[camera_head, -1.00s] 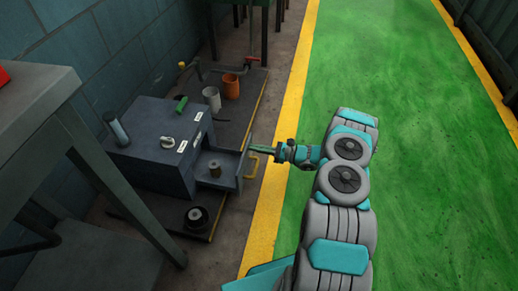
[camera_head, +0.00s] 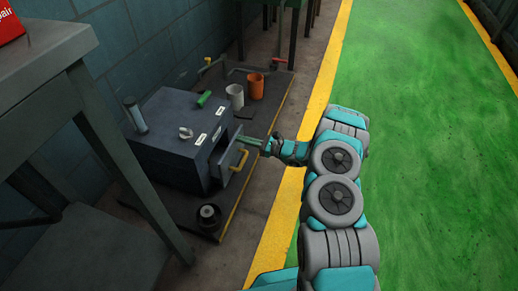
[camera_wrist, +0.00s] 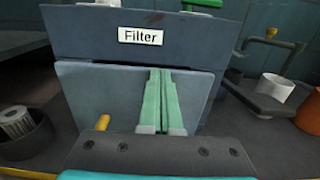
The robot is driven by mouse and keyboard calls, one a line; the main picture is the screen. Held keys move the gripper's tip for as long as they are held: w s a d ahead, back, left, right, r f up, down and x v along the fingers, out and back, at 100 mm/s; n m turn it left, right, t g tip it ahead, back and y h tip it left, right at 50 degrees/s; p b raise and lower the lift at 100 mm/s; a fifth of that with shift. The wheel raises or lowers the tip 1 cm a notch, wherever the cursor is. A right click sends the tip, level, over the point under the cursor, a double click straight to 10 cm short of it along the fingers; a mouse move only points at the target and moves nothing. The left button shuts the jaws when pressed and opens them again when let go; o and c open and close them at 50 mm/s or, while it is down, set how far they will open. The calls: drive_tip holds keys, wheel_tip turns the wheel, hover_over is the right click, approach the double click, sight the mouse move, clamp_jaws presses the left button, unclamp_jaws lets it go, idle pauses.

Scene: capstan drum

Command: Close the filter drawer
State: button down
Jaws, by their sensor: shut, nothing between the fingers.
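The grey-blue cabinet (camera_head: 175,130) stands low by the wall. Its filter drawer (camera_head: 230,172) sticks out a short way, with a dark gap behind its front panel. A yellow handle (camera_head: 240,160) is on the front. In the wrist view the drawer front (camera_wrist: 85,95) is below the white "Filter" label (camera_wrist: 140,36), and part of the handle (camera_wrist: 103,122) shows at lower left. My gripper (camera_head: 263,144) is shut and empty, its green fingers (camera_wrist: 160,95) pointing at the drawer front right of the handle. They look at or very near the panel; contact is not certain.
An orange cup (camera_head: 255,87) and a white cup (camera_head: 235,97) stand behind the cabinet. A dark round part (camera_head: 209,216) lies in front of it. A grey table (camera_head: 50,60) is at left. The green floor (camera_head: 430,150) at right is clear.

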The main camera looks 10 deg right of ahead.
drive_tip(key=shift+b+x, duration=0.95)
drive_tip(key=shift+x, duration=1.75)
drive_tip(key=shift+w+r, duration=0.1)
drive_tip(key=shift+w, duration=0.05)
